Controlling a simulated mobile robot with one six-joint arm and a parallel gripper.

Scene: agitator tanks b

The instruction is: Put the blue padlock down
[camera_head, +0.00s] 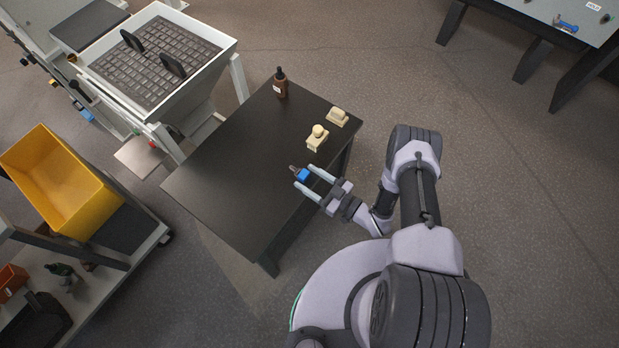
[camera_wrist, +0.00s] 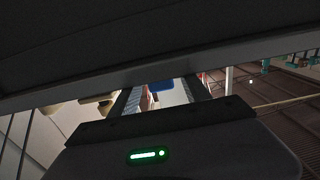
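The blue padlock (camera_head: 303,175) is at the fingertips of my gripper (camera_head: 304,176), over the right edge area of the dark table (camera_head: 225,165). Its shackle points left, away from my gripper. The two pale fingers lie on either side of its body, and my gripper looks shut on it. In the wrist view, a blue patch of the padlock (camera_wrist: 162,86) shows between the far ends of the fingers. I cannot tell whether the padlock touches the tabletop or hangs just above it.
Two cream objects (camera_head: 317,138) (camera_head: 338,117) and a brown bottle (camera_head: 280,83) stand toward the table's far end. The table's left and near parts are bare. A white hopper with a grate (camera_head: 205,62) stands beyond, and a yellow bin (camera_head: 60,185) is at left.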

